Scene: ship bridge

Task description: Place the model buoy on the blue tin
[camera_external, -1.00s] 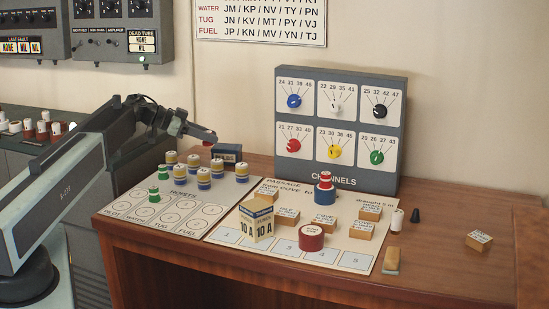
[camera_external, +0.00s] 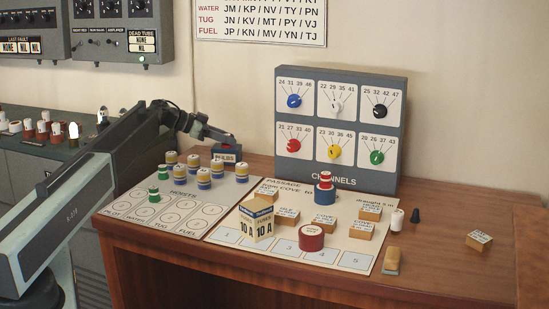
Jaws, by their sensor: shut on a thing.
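My gripper (camera_external: 229,141) is at the back of the desk, left of the channels panel, shut on a small red thing (camera_external: 224,146) that appears to be the model buoy. Only a little red shows under the fingers; the rest of its shape is hidden.
A red-and-blue stack (camera_external: 325,187), a red tin (camera_external: 311,238), a fuse box (camera_external: 257,221) and wooden blocks stand on the passage sheet. The channels panel (camera_external: 340,128) rises to the right.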

